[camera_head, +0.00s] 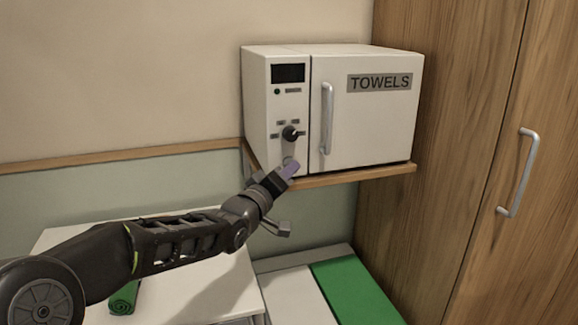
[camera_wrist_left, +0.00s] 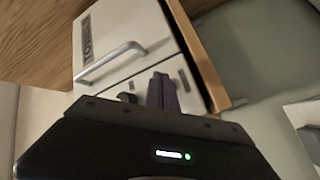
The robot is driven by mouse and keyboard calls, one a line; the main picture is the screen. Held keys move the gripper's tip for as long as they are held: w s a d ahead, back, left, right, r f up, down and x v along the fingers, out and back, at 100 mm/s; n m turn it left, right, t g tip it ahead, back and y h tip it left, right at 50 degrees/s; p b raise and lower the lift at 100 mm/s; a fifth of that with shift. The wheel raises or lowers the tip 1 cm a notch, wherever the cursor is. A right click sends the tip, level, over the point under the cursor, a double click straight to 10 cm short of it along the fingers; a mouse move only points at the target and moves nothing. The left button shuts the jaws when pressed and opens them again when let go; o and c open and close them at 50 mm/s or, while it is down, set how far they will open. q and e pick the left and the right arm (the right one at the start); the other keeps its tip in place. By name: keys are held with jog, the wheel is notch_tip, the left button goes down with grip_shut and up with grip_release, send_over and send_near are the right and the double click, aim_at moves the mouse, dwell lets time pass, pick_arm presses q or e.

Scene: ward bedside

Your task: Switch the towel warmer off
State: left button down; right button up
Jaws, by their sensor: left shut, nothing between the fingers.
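The towel warmer (camera_head: 365,120) is a white box with a "TOWELS" label on its door, standing on a wooden shelf. My left gripper (camera_head: 291,168) is shut and empty, just below the knob near the panel's lower edge. I cannot tell whether it touches the panel. In the left wrist view the shut purple-grey fingers (camera_wrist_left: 162,92) point at the warmer's front, and the dark knob (camera_wrist_left: 127,98) shows beside them. My right gripper is not in view.
The warmer's vertical door handle (camera_head: 326,118) is just right of the knob. The wooden shelf (camera_head: 350,177) edge runs beneath. A wooden cabinet (camera_head: 450,200) stands at the right. Below are a white table (camera_head: 215,290) with a rolled green towel (camera_head: 125,298), and a green-and-white surface (camera_head: 350,290).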

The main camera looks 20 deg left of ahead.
pick_arm(q)
jog(key=s+d+b, duration=0.2)
jog(key=s+b, duration=0.1)
jog(key=s+d+b, duration=0.1)
jog(key=s, duration=0.1)
jog(key=shift+d, duration=0.1)
dwell(0.5)
dwell(2.0)
